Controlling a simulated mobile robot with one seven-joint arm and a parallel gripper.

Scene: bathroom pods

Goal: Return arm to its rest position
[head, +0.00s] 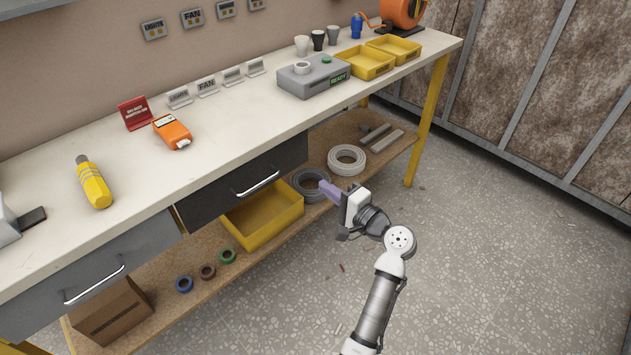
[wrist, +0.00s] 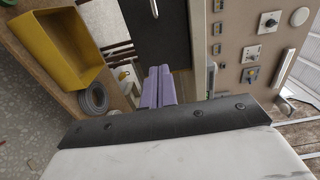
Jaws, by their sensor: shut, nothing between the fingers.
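My gripper (head: 327,188) has purple fingers and is at the end of my white and grey arm. It is in front of the workbench, below the height of the worktop, over the floor near the lower shelf. In the wrist view the two purple fingers (wrist: 158,88) lie side by side, closed together with nothing held. My arm is raised from the bottom of the head view and bends at the wrist toward the left.
The long worktop (head: 235,110) holds a yellow tool (head: 93,182), an orange meter (head: 172,131), a grey box (head: 314,77) and yellow trays (head: 366,62). A yellow bin (head: 263,217) and cable coils (head: 347,158) sit on the lower shelf. The floor (head: 500,260) at right is clear.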

